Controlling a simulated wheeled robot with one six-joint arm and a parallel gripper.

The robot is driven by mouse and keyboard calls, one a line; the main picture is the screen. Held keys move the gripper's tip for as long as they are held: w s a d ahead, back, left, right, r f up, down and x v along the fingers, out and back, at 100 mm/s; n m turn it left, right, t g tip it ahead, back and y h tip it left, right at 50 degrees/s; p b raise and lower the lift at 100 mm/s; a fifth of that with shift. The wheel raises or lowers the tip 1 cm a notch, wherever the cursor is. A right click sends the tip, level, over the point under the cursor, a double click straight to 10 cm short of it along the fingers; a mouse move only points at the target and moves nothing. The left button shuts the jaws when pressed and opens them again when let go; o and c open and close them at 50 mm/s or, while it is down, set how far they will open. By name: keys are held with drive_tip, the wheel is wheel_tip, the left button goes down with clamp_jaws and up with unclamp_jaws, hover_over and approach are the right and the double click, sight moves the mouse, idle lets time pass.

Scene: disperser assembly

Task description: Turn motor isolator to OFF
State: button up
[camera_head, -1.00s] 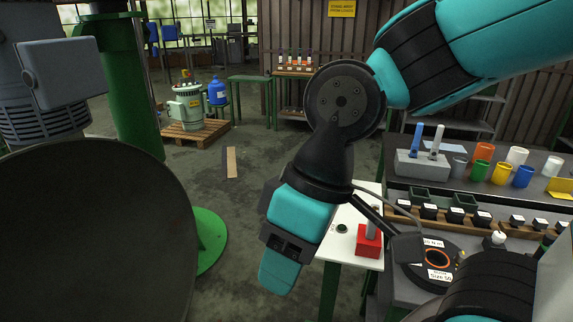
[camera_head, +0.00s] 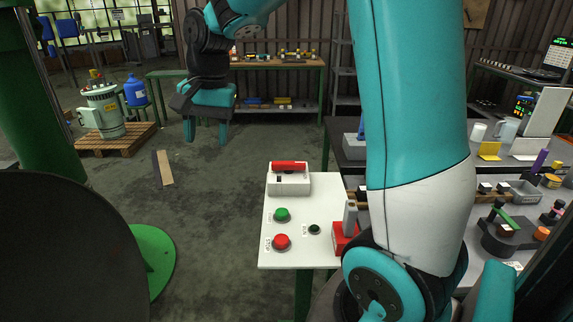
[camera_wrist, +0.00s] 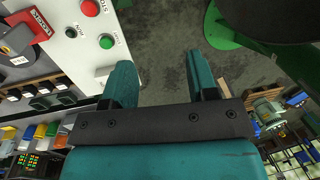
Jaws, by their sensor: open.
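A pale switch box with a red handle (camera_head: 289,168) stands at the back of the white control panel (camera_head: 275,262); it may be the motor isolator, but no label on it is readable. The red handle lies roughly level across the box. My gripper (camera_head: 207,138) is open and empty, to the left of the box and beyond it, over open floor. In the wrist view my gripper (camera_wrist: 160,85) shows two spread teal fingers with only floor between them. The left finger is near the panel's edge in that picture and partly covers a pale block there.
The panel also carries a green button (camera_head: 282,214), a red button (camera_head: 282,242), a small RUN control (camera_head: 314,229) and a red block with a grey lever (camera_head: 341,238). A green motor (camera_head: 103,112) sits on a pallet. My arm hides part of the right-hand bench.

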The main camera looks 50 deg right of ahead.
drive_tip(key=w+d+f+m, duration=0.1)
drive_tip(key=w+d+m, duration=0.15)
drive_tip(key=d, duration=0.35)
drive_tip(key=w+d+f+m+h, duration=0.1)
drive_tip(key=d+m, duration=0.3)
drive_tip(key=d, duration=0.1)
drive_tip(key=w+d+f+m, duration=0.1)
drive_tip(key=w+d+m, duration=0.1)
drive_tip(key=d+m, duration=0.3)
drive_tip(key=m+g, duration=0.1)
drive_tip(key=m, duration=0.6)
hover_over(289, 162)
wheel_tip(289, 162, down, 2)
wheel_tip(289, 162, down, 17)
drive_tip(key=p, duration=0.3)
drive_tip(key=shift+a+f, duration=0.1)
drive_tip(key=shift+f, duration=0.1)
drive_tip(key=c, duration=0.9)
